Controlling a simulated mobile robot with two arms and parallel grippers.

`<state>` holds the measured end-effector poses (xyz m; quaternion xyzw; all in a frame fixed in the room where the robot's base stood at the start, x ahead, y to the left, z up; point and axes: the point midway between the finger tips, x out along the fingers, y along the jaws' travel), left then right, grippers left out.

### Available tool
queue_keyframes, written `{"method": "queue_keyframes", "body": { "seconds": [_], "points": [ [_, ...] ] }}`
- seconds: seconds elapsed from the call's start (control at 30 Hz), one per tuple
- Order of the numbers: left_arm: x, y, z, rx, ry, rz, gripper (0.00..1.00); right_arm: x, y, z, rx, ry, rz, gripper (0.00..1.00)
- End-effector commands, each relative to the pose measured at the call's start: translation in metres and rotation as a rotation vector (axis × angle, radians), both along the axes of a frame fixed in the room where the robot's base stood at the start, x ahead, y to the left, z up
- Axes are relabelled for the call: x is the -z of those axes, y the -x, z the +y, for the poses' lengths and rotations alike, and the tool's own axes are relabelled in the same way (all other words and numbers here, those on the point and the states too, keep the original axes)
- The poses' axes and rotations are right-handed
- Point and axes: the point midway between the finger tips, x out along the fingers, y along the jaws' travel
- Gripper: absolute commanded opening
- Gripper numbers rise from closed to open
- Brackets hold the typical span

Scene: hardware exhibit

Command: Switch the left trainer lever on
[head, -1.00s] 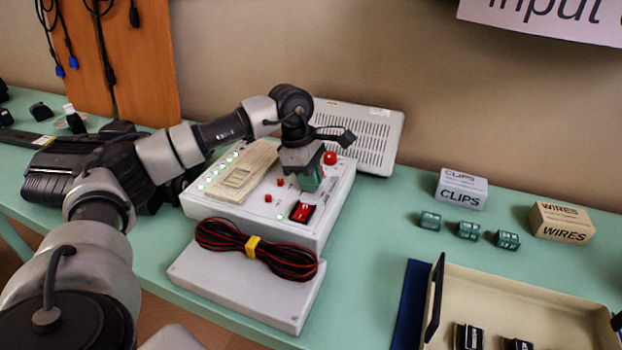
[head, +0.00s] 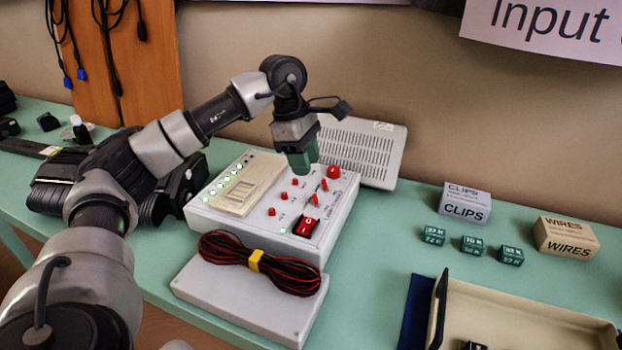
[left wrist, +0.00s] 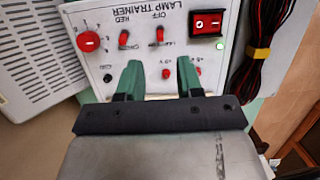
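The white lamp trainer box (head: 262,238) stands on the green table. Two small red levers sit on its panel, the nearer one (head: 315,199) and the farther one (head: 324,185). In the left wrist view the panel appears upside down, with one lever (left wrist: 160,36) near the red rocker switch and the other (left wrist: 124,38) near the round red knob. I cannot tell the levers' settings for sure. My left gripper (head: 302,166) hangs above the panel, apart from the levers. Its green fingers (left wrist: 159,75) are spread with nothing between them. My right gripper is out of view.
The red rocker (head: 306,226) and red knob (head: 333,172) flank the levers. A coiled red-black cable (head: 262,265) lies in front on a grey box (head: 245,305). A vented grey case (head: 358,150) stands behind. Green blocks (head: 472,245) and a beige tray (head: 520,315) are at right.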

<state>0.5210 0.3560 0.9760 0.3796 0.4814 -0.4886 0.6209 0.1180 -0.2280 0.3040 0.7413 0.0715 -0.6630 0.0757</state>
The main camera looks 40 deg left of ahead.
Motion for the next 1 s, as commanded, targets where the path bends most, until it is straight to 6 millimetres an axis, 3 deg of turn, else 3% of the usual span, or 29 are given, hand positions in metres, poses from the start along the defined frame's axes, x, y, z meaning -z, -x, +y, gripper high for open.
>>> {"method": "queue_keyframes", "body": {
  "seconds": [0.2, 0.77, 0.87, 1.0],
  "points": [
    [-0.024, 0.001, 0.006, 0.001, 0.001, -0.001, 0.36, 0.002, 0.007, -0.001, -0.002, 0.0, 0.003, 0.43],
    [-0.026, 0.001, 0.006, 0.0, 0.001, 0.0, 0.36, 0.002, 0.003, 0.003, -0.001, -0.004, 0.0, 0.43],
    [-0.031, 0.001, 0.006, 0.0, 0.001, 0.0, 0.36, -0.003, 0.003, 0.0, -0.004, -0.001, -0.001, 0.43],
    [-0.055, 0.001, 0.006, 0.0, 0.001, 0.0, 0.36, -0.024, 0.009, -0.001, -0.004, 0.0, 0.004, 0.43]
  ]
}}
